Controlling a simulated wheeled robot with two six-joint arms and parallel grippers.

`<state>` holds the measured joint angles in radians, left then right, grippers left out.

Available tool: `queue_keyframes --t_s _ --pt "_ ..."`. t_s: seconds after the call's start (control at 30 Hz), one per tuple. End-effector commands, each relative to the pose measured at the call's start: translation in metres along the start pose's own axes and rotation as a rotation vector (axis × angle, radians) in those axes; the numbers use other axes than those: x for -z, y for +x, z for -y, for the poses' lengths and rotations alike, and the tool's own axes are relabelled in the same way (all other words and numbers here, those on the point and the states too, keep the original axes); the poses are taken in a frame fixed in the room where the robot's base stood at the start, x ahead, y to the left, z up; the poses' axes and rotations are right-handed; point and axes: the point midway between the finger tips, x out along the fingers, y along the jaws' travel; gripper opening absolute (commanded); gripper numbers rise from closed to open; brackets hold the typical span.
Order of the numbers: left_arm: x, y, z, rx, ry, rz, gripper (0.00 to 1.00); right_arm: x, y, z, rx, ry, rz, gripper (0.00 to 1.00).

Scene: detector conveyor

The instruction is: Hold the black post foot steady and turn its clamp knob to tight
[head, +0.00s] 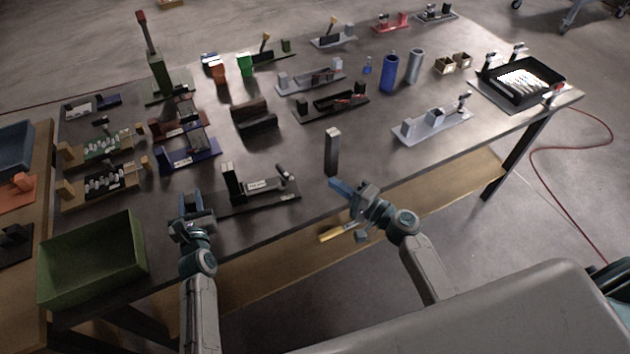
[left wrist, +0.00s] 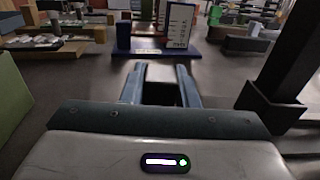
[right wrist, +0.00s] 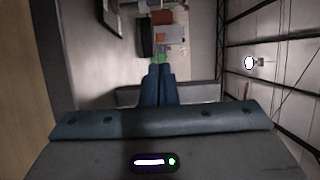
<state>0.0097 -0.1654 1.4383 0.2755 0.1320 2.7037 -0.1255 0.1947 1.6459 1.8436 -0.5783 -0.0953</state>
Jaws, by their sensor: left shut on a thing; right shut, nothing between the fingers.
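A black post foot (head: 230,182) stands upright on a dark base plate with a white label near the table's front edge. A dark clamp part with a light end (head: 283,174), perhaps its knob, stands at the plate's right end; its setting is too small to read. My left gripper (head: 192,198) is just left of the post, shut on a dark piece (left wrist: 160,92), which I cannot tell apart from the foot. The post also shows in the left wrist view (left wrist: 285,75), right of the fingers. My right gripper (head: 338,186) is shut and empty at the front edge, right of the plate.
A separate dark upright block (head: 331,152) stands just beyond my right gripper. A blue-based fixture (head: 188,157) is beyond my left gripper. A green bin (head: 92,262) sits at the front left. Bare tabletop lies right of the upright block.

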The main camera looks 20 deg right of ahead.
Motion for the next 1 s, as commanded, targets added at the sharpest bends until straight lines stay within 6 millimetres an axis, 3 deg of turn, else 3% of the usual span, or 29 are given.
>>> queue_keyframes --t_s 0.47,0.7,1.0 --pt "-0.001 0.000 0.000 0.000 0.000 0.002 0.00 -0.001 0.096 0.002 0.003 0.003 0.002 0.00" --pt "-0.001 0.000 0.000 0.000 0.001 0.002 0.00 -0.033 0.100 0.000 0.001 0.002 0.002 0.00" --pt "-0.001 0.000 0.000 0.000 0.000 0.002 0.00 -0.040 0.101 0.000 0.000 0.000 0.002 0.00"
